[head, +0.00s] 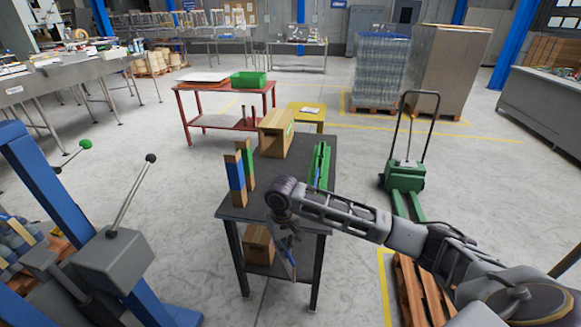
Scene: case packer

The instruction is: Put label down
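My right gripper (290,250) hangs fingers-down at the near edge of the dark table (309,147), at the end of my arm coming in from the right. Its fingers are small and dark here. Something thin, bluish and brown, shows at the fingertips, and I cannot tell whether it is a held label or part of the gripper. No label can be made out clearly. My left gripper is not in view.
The dark table holds a cardboard box (276,133), a green holder (320,165) and upright blocks (236,180). Another box (258,244) sits on its lower shelf. A green pallet jack (405,180) stands right. A blue machine with levers (112,250) stands left.

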